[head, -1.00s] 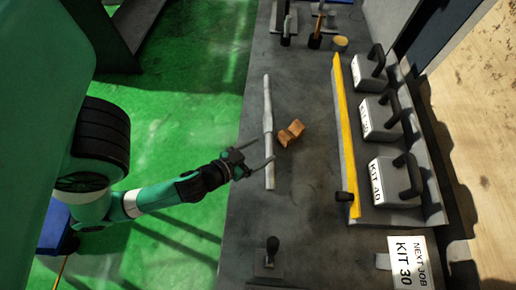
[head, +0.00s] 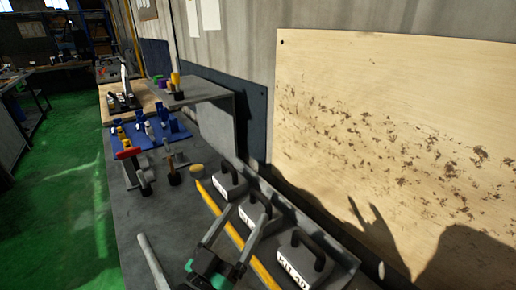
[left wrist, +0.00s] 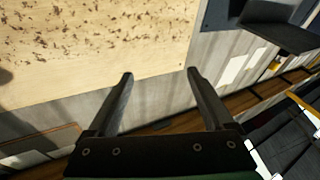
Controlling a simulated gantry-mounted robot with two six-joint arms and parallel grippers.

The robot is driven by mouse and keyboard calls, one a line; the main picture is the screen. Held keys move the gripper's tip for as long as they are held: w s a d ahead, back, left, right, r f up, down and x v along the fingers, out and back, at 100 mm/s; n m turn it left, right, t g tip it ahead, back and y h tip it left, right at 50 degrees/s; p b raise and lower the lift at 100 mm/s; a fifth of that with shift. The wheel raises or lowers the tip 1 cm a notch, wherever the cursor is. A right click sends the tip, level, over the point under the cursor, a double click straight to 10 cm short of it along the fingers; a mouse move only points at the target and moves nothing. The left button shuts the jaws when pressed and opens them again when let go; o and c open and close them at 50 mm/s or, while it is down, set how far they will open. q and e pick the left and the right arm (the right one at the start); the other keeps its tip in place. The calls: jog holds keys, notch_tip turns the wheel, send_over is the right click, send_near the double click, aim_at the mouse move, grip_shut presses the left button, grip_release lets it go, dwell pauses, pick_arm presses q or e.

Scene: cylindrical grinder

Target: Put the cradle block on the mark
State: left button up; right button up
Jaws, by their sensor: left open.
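The brown cradle block is not in view in either present frame, and I see no mark. My left gripper (head: 250,210) is raised in front of the kit boxes at the lower middle of the head view. It is open. In the left wrist view its two fingers (left wrist: 160,73) stand apart with nothing between them, facing the wooden board and the wall. A grey stepped shaft (head: 153,263) lies on the grey bench at the bottom of the head view, cut off by the frame edge. My right gripper is not in view.
A wooden board (head: 400,130) stands at right.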

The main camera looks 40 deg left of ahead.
pick_arm(q)
jog(key=s+d+r+m+t+h, duration=0.1)
jog(key=d+r+m+t+h, duration=0.1)
jog(key=r, duration=0.7)
jog(key=s+d+r+m+t+h, duration=0.1)
jog(key=d+r+m+t+h, duration=0.1)
jog(key=r, duration=0.8)
jog(key=s+d+r+m+t+h, duration=0.1)
jog(key=s+d+r+t+h, duration=0.1)
jog(key=r, duration=0.8)
jog(key=shift+d+m+t+h, duration=0.45)
jog(key=shift+d+t, duration=0.25)
jog(key=shift+d, duration=0.35)
jog(key=shift+o, duration=0.4)
jog(key=shift+s+d+r, duration=0.1)
jog(key=shift+r, duration=0.05)
